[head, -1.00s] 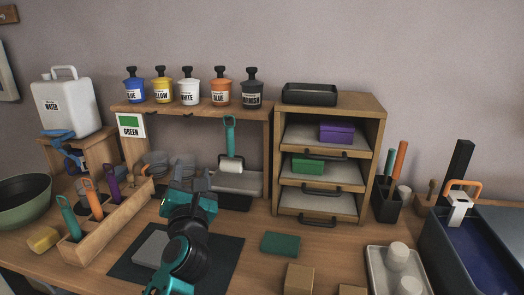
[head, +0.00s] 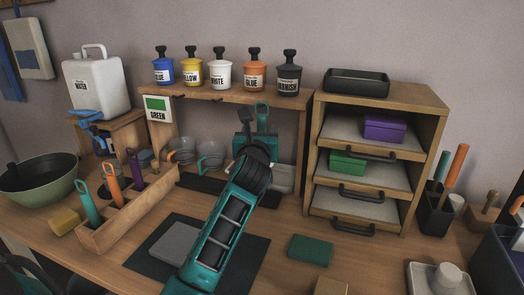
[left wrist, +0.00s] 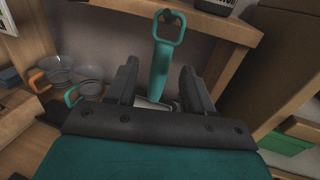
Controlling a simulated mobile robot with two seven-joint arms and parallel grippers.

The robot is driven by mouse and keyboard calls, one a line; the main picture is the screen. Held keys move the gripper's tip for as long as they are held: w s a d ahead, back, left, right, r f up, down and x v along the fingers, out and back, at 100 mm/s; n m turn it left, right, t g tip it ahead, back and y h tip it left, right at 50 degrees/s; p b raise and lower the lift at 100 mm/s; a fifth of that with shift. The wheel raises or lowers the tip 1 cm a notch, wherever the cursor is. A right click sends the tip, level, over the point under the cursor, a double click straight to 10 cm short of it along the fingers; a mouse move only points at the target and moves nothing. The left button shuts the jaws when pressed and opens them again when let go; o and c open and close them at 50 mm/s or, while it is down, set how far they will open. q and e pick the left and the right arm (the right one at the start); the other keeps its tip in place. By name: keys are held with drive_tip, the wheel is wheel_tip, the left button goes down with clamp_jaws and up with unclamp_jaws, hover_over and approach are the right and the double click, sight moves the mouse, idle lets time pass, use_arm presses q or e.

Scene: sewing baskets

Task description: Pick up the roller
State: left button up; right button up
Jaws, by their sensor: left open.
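The roller (head: 262,108) has a teal handle with a loop at its top and hangs upright at the right end of the shelf. Its handle also shows in the left wrist view (left wrist: 160,68). My left gripper (head: 257,128) is in front of it and covers its lower part in the head view. In the left wrist view my open left gripper (left wrist: 158,82) has one finger on each side of the handle, with gaps on both sides. The roller's head is mostly hidden behind the gripper. My right gripper is out of view.
A wooden shelf (head: 225,95) with several paint jars stands above. A drawer cabinet (head: 309,150) is close on the right. Clear mugs (head: 210,155) stand to the left. A wooden tool rack (head: 130,220) and a dark mat (head: 240,262) lie nearer on the table.

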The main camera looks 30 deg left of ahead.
sight(261, 124)
use_arm(q)
drive_tip(key=shift+b+x, duration=0.45)
drive_tip(key=shift+x, duration=2.25)
drive_tip(key=shift+w+d+r, duration=0.1)
clamp_jaws()
drive_tip(key=shift+r, duration=0.1)
